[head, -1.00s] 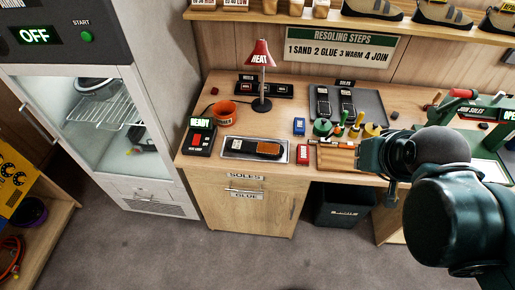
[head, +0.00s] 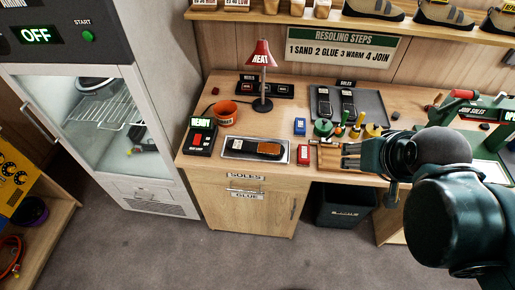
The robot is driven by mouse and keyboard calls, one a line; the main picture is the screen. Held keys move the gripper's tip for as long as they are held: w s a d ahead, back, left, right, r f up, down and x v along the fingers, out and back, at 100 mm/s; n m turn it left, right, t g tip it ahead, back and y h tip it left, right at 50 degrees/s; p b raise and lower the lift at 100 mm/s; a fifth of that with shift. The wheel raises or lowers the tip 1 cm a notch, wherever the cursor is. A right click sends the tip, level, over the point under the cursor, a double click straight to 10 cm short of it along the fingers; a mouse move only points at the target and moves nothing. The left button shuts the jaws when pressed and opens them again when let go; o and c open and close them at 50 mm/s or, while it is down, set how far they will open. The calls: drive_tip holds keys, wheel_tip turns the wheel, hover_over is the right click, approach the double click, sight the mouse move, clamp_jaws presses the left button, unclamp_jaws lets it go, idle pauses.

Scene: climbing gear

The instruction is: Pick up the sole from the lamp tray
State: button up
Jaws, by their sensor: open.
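My gripper (head: 347,154) is at the right of the sole, over the front of the bench, pointing left. It is open and looks empty, well apart from the sole. Its fingers are small and hard to make out against the wooden brush block.
A dark tray (head: 374,106) behind holds two more soles. Bottles and brushes crowd the bench near my gripper.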

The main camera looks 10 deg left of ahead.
drive_tip(key=shift+w, duration=0.1)
drive_tip(key=n+g+p, duration=0.7)
drive_tip(key=n, duration=1)
hover_over(259, 147)
drive_tip(key=shift+f, duration=8.15)
drive_tip(key=shift+f, duration=1.3)
